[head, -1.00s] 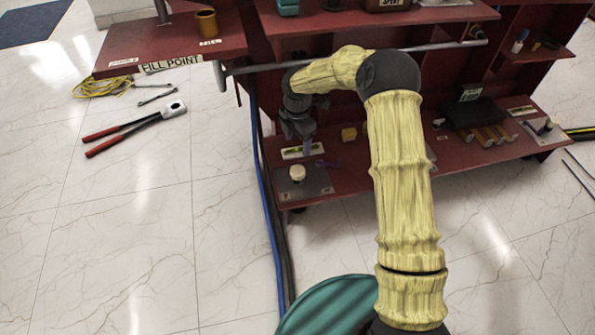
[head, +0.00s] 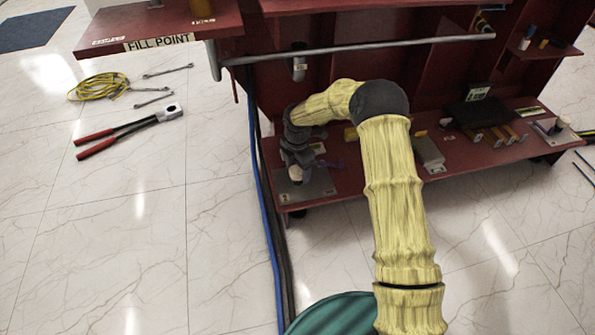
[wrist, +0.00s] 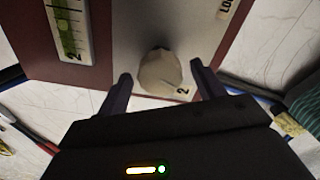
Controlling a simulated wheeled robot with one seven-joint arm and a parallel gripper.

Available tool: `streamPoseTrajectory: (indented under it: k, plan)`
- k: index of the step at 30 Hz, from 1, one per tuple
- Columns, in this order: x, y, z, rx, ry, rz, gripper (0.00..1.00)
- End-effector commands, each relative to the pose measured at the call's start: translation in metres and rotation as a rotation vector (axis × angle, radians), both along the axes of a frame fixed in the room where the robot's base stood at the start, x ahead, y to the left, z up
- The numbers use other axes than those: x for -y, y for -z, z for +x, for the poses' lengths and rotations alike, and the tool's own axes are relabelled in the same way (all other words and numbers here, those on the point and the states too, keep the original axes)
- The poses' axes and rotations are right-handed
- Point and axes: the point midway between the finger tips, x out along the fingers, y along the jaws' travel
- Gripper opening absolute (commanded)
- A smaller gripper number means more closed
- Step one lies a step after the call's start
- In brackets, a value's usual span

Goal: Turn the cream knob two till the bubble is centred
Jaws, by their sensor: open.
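The cream knob two (wrist: 160,72) is on a grey plate (wrist: 205,45) marked "2" in the wrist view. My gripper (wrist: 161,76) is open, with one dark finger on each side of the knob. Gaps show between the fingers and the knob in this view, and I cannot tell how deep they reach. A level with a green vial (wrist: 67,32), also marked 2, lies beside the plate at upper left; its bubble is not clear.
A grey pipe (head: 360,51) crosses above the arm. Blue and dark hoses (head: 268,220) run down the shelf's left side.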

Motion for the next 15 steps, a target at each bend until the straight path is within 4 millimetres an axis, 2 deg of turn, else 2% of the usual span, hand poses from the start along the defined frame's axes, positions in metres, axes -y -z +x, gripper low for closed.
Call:
streamPoseTrajectory:
  k: [6, 8, 13, 15]
  plan:
    - [-0.0001, -0.0005, 0.0001, 0.000, 0.000, 0.000, 0.68]
    - [-0.0001, -0.0005, 0.0001, 0.000, 0.000, 0.000, 0.58]
    - [-0.0001, -0.0006, 0.0001, 0.000, 0.000, 0.000, 0.25]
    - [-0.0001, -0.0006, 0.0002, 0.000, 0.000, 0.000, 0.23]
